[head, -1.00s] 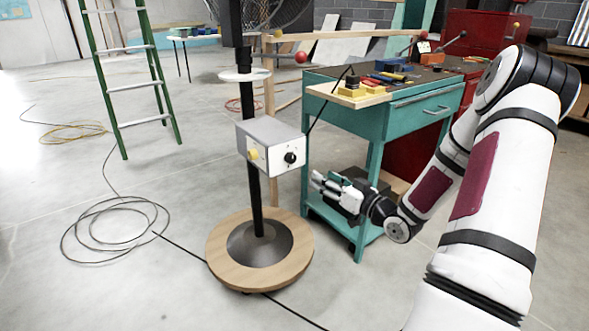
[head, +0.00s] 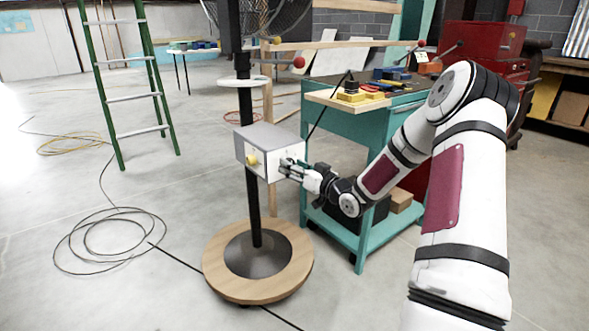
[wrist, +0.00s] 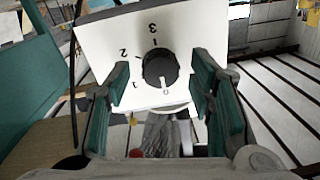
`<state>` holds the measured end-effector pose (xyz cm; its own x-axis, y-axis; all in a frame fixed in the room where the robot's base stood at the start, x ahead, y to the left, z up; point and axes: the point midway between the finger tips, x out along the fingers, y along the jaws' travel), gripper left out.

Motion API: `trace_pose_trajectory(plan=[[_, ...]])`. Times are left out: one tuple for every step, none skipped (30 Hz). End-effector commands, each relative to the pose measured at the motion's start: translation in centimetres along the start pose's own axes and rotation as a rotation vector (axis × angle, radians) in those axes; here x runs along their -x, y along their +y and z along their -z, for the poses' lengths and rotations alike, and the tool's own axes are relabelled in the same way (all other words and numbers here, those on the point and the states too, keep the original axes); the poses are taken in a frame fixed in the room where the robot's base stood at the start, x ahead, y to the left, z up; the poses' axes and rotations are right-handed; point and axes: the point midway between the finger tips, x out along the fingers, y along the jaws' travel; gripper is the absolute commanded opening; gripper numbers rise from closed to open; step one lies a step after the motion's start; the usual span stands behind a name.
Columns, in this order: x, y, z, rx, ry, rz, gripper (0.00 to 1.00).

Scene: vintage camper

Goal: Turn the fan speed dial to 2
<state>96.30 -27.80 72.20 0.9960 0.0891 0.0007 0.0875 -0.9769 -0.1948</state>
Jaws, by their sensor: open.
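The fan speed dial (wrist: 160,68) is a round black knob on a white panel (wrist: 110,40) marked 0, 1, 2 and 3. A pale mark on the knob appears to point toward 0. My gripper (wrist: 160,78) is open, with one green-padded finger on each side of the knob and a gap on both sides. In the head view my gripper (head: 287,169) is at the front face of the grey control box (head: 268,135) on the fan's black pole, and it hides the dial there.
A yellow knob (head: 252,160) is on the box left of the dial. The pole stands on a round wooden base (head: 225,275). A teal workbench (head: 350,125) with tools stands close behind my arm. A cable coil (head: 105,240) lies on the floor left, near a green ladder (head: 122,90).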

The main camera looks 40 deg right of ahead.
Motion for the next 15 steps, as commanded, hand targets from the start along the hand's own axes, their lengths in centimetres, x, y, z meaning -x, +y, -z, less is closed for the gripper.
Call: trace_pose_trajectory(plan=[[-0.05, 0.0, -0.01, 0.0, 0.0, 0.0, 0.49], [-0.06, -0.01, 0.0, 0.0, 0.0, 0.0, 0.49], [-0.05, 0.0, 0.0, 0.0, 0.0, 0.0, 0.49], [-0.05, -0.01, 0.0, 0.0, 0.0, 0.0, 0.49], [-0.04, -0.01, 0.0, 0.0, 0.0, 0.0, 0.49], [-0.04, -0.01, 0.0, 0.0, 0.0, 0.0, 0.49], [-0.04, -0.01, 0.0, 0.0, -0.001, 0.0, 0.47], [-0.03, -0.01, 0.0, 0.0, -0.001, 0.0, 0.4], [-0.03, -0.01, 0.0, 0.0, -0.001, 0.0, 0.31], [-0.02, -0.01, -0.01, 0.0, -0.001, 0.0, 0.24], [-0.02, -0.01, -0.01, 0.0, -0.001, 0.0, 0.17], [-0.02, -0.01, -0.01, 0.0, -0.001, 0.0, 0.08], [-0.02, -0.01, -0.01, 0.0, -0.001, 0.0, 0.01], [-0.02, -0.01, -0.01, 0.0, -0.001, 0.0, 0.0], [-0.02, -0.01, -0.01, 0.0, -0.001, 0.0, 0.01]])
